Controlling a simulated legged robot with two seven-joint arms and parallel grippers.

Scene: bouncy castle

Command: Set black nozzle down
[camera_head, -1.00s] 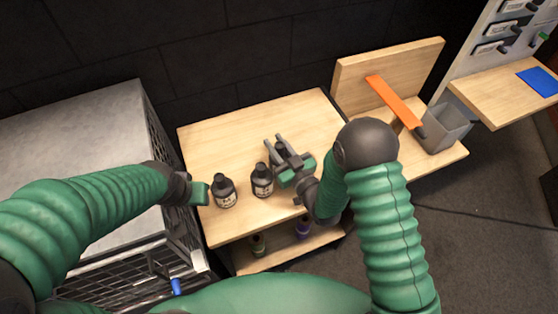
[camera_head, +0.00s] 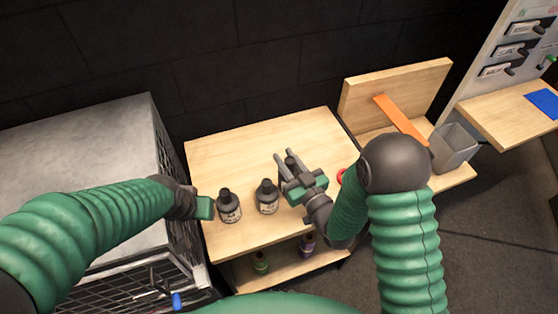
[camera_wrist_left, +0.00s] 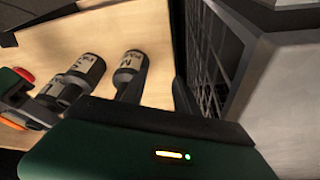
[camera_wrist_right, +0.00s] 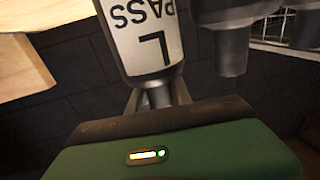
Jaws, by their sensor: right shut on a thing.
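My right gripper (camera_head: 305,186) is shut on the black nozzle (camera_head: 289,163) above the far middle of the wooden table (camera_head: 235,150). In the right wrist view the nozzle (camera_wrist_right: 150,35) is grey-black with a white label and fills the top middle between the fingers. I cannot tell whether it touches the table. My left gripper (camera_head: 204,207) is beside the left dark bottle at the table's left edge.
Two dark, white-labelled bottles (camera_head: 228,207) (camera_head: 267,197) stand on the table, left of my right gripper. A red thing (camera_head: 342,176) lies right of it. A grey bin (camera_head: 453,150) and an orange strip (camera_head: 401,120) are on the right. The table's back left is clear.

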